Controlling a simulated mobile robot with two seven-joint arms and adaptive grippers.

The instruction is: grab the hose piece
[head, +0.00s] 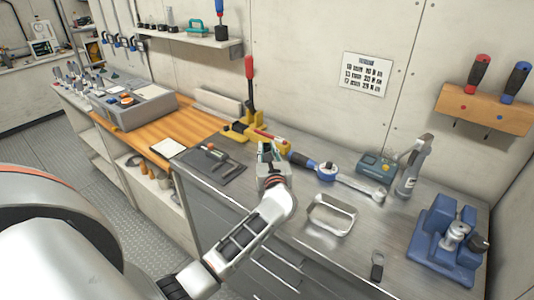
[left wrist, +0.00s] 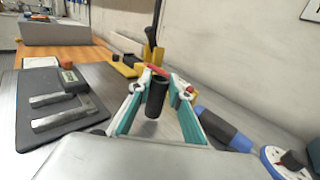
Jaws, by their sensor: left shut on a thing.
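The hose piece (left wrist: 157,98) is a short, dark, hollow-looking cylinder in the left wrist view. It stands roughly upright between the fingertips of my left gripper (left wrist: 159,90), which is shut on it with teal and white fingers on either side. In the head view my left gripper (head: 266,152) is over the metal worktop, just in front of the yellow lever tool. The hose piece is hard to make out there. I cannot tell whether its lower end touches the worktop. My right gripper is in neither view.
Close behind is the yellow lever tool (head: 252,132). A torque wrench (head: 340,178) lies to the right, with a metal tray (head: 331,215) in front of it. A dark mat (head: 209,163) with tools lies left. A blue vise (head: 448,245) stands far right.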

